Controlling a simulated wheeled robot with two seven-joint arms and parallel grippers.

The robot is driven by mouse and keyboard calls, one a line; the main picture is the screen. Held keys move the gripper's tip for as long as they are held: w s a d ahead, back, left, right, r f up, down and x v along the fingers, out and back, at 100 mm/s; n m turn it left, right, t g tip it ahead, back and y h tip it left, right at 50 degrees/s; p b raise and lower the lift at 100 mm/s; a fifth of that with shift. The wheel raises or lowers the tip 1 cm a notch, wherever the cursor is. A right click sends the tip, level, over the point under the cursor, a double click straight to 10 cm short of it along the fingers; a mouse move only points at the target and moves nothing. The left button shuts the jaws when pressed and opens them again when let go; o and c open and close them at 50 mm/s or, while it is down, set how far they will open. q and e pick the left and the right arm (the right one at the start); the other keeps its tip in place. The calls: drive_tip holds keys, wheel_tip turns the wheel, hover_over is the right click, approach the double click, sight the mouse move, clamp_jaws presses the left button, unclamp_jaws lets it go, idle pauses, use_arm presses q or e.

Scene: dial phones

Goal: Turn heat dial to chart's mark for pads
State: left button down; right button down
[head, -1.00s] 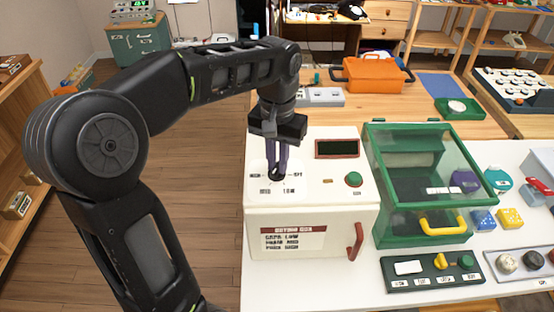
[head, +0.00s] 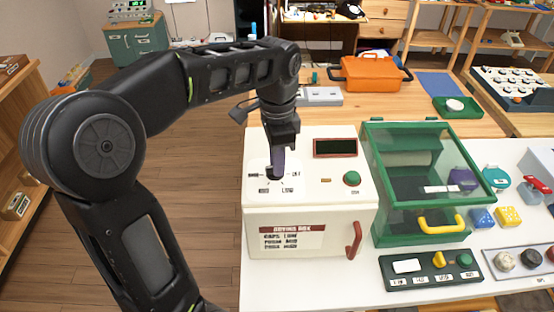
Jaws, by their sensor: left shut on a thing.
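The white drying box (head: 310,215) stands on the white table, with a dark dial (head: 275,173) on its sloped top. Small marks surround the dial; one in front reads LOW, the others are too small to read surely. My left gripper (head: 276,168) points down from above and is shut on the dial. The dial's pointer is hidden by the fingers. The chart (head: 292,237) on the box front has a red header and several lines; the first reads CAPS LOW, and the line for pads is blurred. My right gripper is not in view.
The box top also has a dark display (head: 335,148) and a green button (head: 351,179); a red handle (head: 354,240) is on its front. A green clear-lidded case (head: 425,185) stands close on the right. A dark switch panel (head: 432,269) lies in front of it.

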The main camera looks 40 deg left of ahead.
use_arm(q)
drive_tip(key=shift+m, duration=1.2)
drive_tip(key=c, duration=1.4)
unclamp_jaws()
drive_tip(key=shift+c, duration=0.2)
